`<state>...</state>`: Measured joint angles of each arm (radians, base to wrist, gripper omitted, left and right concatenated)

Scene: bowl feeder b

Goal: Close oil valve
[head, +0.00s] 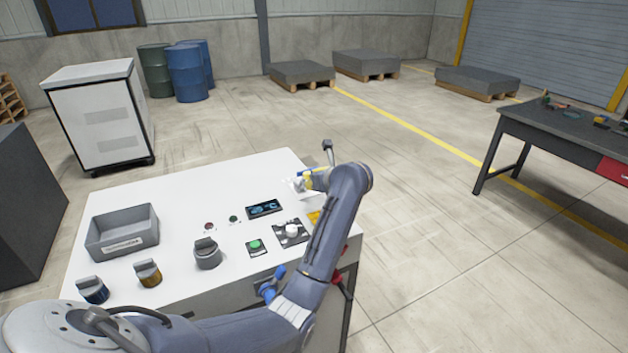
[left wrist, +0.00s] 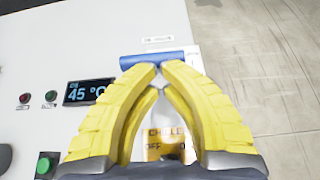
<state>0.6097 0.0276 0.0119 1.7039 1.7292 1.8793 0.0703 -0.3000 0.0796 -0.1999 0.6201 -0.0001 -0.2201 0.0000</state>
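A blue bar-shaped handle (left wrist: 150,60) lies crosswise in the left wrist view, below a small label (left wrist: 160,39) too blurred to read. It looks like the valve handle; I cannot confirm it is the oil valve. In the head view a bit of blue (head: 302,174) shows at the panel's far right, beside my left gripper (head: 312,181). In the left wrist view my left gripper's yellow fingers (left wrist: 159,68) come together at the tips. The tips overlap the handle's lower edge; I cannot tell whether they touch it. My right gripper is not in view.
The white panel table (head: 180,205) carries a grey bin (head: 122,232), knobs (head: 207,253), a green button (head: 255,245) and a display (head: 264,208) reading 45 °C. My left arm crosses its right side. A workbench (head: 560,125) stands at right, with clear floor between.

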